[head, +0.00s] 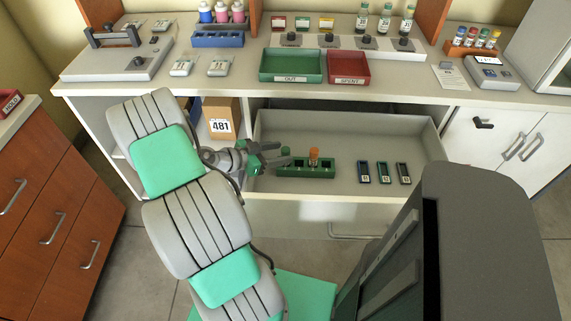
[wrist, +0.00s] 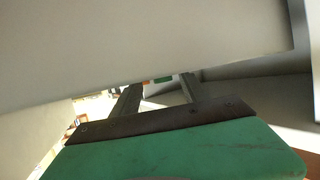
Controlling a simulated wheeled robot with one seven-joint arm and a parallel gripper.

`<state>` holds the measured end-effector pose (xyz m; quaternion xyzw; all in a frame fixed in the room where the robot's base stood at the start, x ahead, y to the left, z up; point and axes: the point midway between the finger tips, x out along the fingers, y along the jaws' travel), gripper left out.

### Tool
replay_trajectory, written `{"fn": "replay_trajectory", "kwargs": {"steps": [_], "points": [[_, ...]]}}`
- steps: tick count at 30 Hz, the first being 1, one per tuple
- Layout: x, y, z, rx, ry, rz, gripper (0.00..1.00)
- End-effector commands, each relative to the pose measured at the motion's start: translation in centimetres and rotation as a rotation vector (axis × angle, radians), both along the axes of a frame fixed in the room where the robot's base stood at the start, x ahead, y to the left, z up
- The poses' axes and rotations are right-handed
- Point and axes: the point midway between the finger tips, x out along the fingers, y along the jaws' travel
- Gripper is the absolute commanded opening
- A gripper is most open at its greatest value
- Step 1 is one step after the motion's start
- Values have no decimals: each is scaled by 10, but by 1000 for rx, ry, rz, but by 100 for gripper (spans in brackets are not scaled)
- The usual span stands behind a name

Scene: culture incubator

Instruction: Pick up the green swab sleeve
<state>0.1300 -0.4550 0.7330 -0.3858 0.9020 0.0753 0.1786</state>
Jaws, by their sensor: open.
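An open drawer (head: 345,212) holds a green rack (head: 318,172) with an orange-capped vial (head: 314,157) standing in it. Three small dark sleeves (head: 383,172) with pale labels stand to the right of the rack. The right one (head: 404,173) looks dark green, but colours are hard to tell at this size. My gripper (head: 276,153) is open over the drawer's left part, close to the rack's left end and a green-topped thing (head: 285,153). In the wrist view my gripper (wrist: 160,90) has its fingers apart with nothing seen between them. No sleeve can be made out there.
Above the drawer, the counter carries a green OUT tray (head: 291,79) and a red SPENT tray (head: 348,81). A box marked 481 (head: 221,118) sits on the shelf left of the drawer. A large pale surface (wrist: 140,45) fills the upper wrist view, close by.

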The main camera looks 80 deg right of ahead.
Motion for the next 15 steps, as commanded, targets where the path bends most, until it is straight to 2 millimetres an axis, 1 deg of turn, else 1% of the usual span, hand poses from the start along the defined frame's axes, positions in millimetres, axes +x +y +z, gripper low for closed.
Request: {"fn": "replay_trajectory", "kwargs": {"steps": [1,3,6,12,15], "points": [[-6,-8,-5,1,1,-5,52],[-13,-16,-10,2,1,-3,52],[-18,-23,-13,2,-1,-1,52],[-18,-24,-14,2,-1,2,52],[-18,-24,-14,2,0,2,45]]}}
